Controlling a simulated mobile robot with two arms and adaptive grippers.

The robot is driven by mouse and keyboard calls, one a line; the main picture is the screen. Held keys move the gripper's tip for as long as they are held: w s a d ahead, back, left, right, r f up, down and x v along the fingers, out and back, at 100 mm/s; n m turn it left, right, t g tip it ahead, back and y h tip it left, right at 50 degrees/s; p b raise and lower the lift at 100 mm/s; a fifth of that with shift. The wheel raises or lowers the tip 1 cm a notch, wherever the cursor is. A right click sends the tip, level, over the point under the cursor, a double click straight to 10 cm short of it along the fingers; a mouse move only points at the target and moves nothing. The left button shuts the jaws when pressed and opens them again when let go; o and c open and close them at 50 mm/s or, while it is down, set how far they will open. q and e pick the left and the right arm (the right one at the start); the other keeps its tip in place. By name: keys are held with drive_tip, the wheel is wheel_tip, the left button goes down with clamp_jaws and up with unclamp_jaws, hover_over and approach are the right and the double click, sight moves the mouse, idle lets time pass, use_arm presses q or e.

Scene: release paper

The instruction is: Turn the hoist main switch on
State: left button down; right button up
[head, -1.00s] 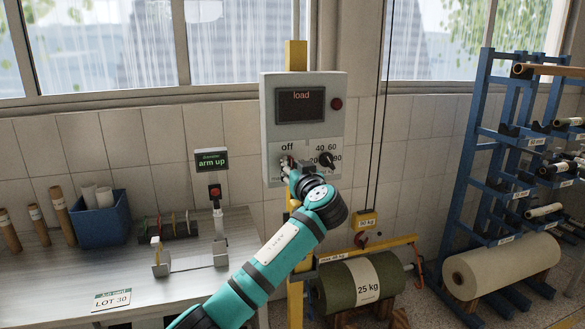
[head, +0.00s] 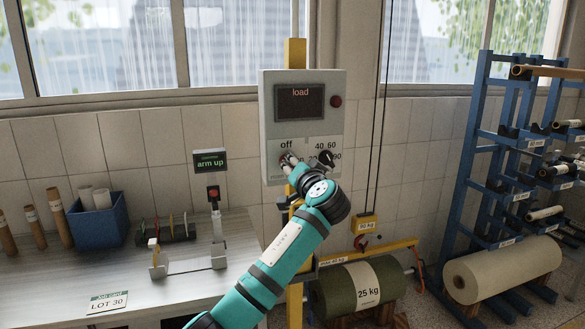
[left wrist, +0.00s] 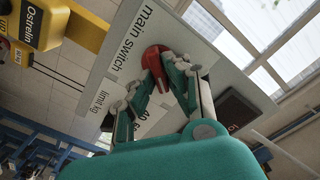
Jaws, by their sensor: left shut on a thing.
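The hoist control box (head: 334,118) is a pale grey panel on a yellow post, with a dark display reading "load". Its red main switch knob (left wrist: 155,57) shows beside the "main switch" label in the left wrist view. In the head view the knob is mostly hidden by my gripper, just below the word "off". My left gripper (head: 289,160) is at the lower left of the panel. In the left wrist view its fingers (left wrist: 161,63) are closed on the red knob from both sides. My right gripper is not in view.
A black limit knob (head: 325,158) is close to the right of my gripper. A yellow hoist hook block (head: 366,224) hangs at the right, above a green roll (head: 340,290) marked 25 kg. A workbench (head: 40,275) is at the left, a blue rack (head: 478,150) at the right.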

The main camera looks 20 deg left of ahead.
use_arm(q)
drive_tip(key=m+p, duration=0.1)
drive_tip(key=m, duration=0.2)
drive_tip(key=m+p, duration=0.1)
drive_tip(key=m, duration=0.2)
drive_tip(key=m+p, duration=0.1)
drive_tip(key=m, duration=0.3)
drive_tip(key=shift+d+f, duration=0.1)
drive_tip(key=shift+f, duration=0.2)
drive_tip(key=shift+m, duration=0.3)
drive_tip(key=c, duration=1.4)
unclamp_jaws()
drive_tip(key=shift+w, duration=0.1)
drive_tip(key=shift+o, duration=0.2)
drive_tip(key=v, duration=1.2)
